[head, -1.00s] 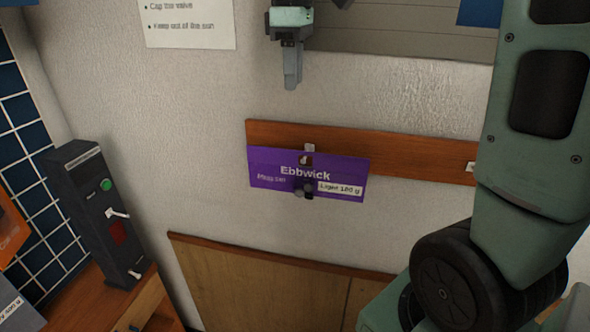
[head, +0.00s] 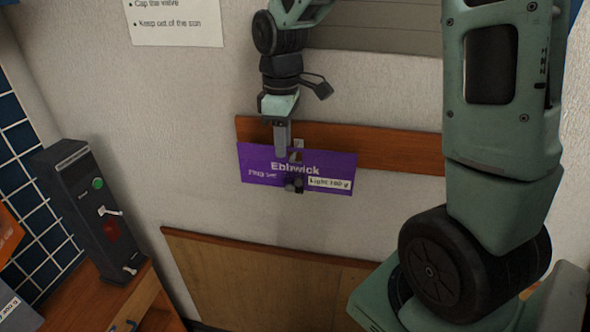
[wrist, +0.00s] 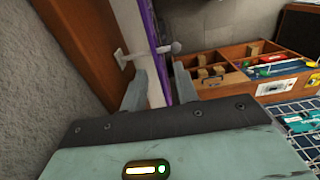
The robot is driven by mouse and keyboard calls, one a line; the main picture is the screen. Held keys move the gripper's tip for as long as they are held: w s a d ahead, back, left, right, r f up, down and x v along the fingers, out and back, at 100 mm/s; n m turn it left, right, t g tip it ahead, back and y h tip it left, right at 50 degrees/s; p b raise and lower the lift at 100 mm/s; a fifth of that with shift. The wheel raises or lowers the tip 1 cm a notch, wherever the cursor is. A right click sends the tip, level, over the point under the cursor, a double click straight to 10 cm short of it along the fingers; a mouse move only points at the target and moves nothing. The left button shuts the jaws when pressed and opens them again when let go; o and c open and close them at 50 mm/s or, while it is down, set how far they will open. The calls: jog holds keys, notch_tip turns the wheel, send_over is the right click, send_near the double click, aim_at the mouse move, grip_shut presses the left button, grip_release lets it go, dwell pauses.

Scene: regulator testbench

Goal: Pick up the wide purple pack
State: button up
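The wide purple pack (head: 262,170), lettered "Ebbwick", hangs on a peg from the wooden rail on the wall. In the head view, my gripper (head: 282,150) points down at the pack's top edge, left of the peg, with one finger in front of its face. In the wrist view, the pack (wrist: 155,75) is seen edge-on, with a pale side and a purple edge. It runs between the two spread fingers of my gripper (wrist: 160,88). The peg (wrist: 150,50) with its round tip shows just beyond the fingers. The lower part of the pack is hidden there.
The wooden rail (head: 400,155) runs right along the wall. A dark switch box (head: 85,205) stands on a wooden bench at left. A wooden panel (head: 250,275) is below the pack. The wrist view shows a divided wooden tray (wrist: 235,80) at right.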

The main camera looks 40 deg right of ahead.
aim_at(294, 172)
jog(key=shift+f, duration=1.5)
grip_shut()
jog(key=shift+r, duration=0.1)
